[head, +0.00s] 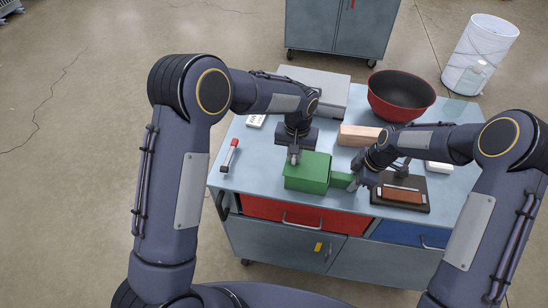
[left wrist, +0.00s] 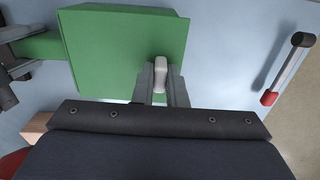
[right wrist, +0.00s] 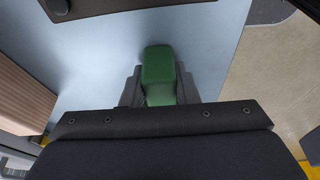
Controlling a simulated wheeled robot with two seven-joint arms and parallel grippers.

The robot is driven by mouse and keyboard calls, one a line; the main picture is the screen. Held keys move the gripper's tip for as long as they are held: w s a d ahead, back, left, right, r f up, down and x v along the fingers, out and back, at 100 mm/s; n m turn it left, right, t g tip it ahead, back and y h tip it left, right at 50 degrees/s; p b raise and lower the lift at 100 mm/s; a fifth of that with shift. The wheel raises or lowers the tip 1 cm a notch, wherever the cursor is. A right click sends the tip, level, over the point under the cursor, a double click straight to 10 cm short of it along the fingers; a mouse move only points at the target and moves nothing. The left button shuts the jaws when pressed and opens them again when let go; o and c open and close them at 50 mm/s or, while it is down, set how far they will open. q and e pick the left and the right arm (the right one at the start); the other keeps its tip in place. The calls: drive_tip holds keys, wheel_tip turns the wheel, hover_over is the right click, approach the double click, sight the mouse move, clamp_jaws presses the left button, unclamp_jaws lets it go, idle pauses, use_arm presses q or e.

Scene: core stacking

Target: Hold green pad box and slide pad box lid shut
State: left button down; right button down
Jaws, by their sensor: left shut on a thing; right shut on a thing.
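The green pad box (head: 306,175) stands near the front of the grey-blue cart top, and its flat green top shows in the left wrist view (left wrist: 125,50). My left gripper (head: 294,156) is at its back left edge. In the left wrist view, the left fingers (left wrist: 162,78) are shut on a small pale knob-like piece at the box's edge. A narrow green block (head: 341,180) sticks out from the box's right side. My right gripper (right wrist: 158,85) is shut on this green block (right wrist: 158,65). I cannot tell whether a gap remains at the lid.
A red bowl (head: 401,96), a wooden block (head: 358,135) and a grey case (head: 327,84) stand behind. A dark tray with a brown block (head: 402,194) lies right of the box. A red-ended tool (head: 229,157) lies left, with clear surface around it.

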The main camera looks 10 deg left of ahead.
use_arm(q)
drive_tip(key=shift+d, duration=0.35)
drive_tip(key=c, duration=1.4)
unclamp_jaws()
wheel_tip(320, 180, up, 12)
use_arm(e)
drive_tip(key=c, duration=1)
unclamp_jaws()
drive_tip(key=shift+c, duration=0.2)
